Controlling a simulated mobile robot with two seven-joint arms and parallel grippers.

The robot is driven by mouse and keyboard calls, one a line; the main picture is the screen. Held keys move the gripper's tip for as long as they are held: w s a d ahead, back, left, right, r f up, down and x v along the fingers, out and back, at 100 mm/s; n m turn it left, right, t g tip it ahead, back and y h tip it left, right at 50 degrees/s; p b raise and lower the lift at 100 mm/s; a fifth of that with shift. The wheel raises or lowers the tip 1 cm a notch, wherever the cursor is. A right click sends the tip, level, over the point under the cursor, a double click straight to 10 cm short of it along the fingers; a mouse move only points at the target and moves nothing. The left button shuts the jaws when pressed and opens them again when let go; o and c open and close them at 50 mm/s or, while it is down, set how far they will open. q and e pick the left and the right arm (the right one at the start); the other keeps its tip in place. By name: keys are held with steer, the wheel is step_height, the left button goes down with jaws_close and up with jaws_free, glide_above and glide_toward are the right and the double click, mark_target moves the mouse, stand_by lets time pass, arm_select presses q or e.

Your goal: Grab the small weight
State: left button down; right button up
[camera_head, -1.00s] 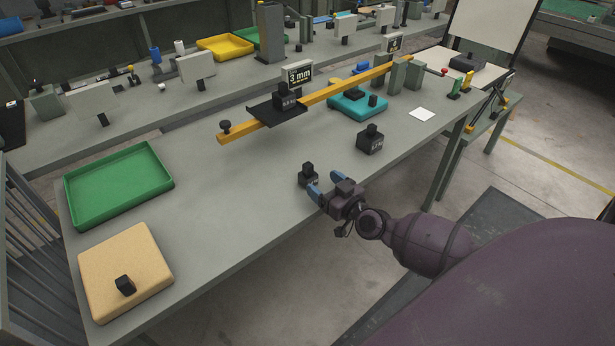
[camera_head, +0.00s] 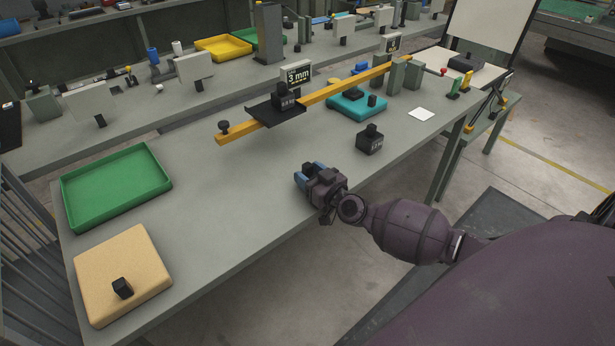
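A small dark weight with a knob (camera_head: 308,168) stands on the grey table near its front edge, mostly hidden by my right gripper. My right gripper (camera_head: 308,174) is low over the table, with its blue fingers around the weight, one on each side. Whether the fingers press on it cannot be told. A larger dark weight (camera_head: 370,141) stands on the table to the right. Another dark weight (camera_head: 284,99) sits on the black pan of the yellow beam. My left gripper is not in view.
The yellow beam (camera_head: 335,90) crosses behind the gripper, near a teal tray (camera_head: 350,106). A green tray (camera_head: 117,187) and a tan pad (camera_head: 110,262) with a small black block (camera_head: 123,288) lie at left. The table (camera_head: 225,195) between them and the gripper is clear.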

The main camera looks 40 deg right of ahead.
steer(key=c, duration=0.7)
steer(key=shift+c, duration=0.4)
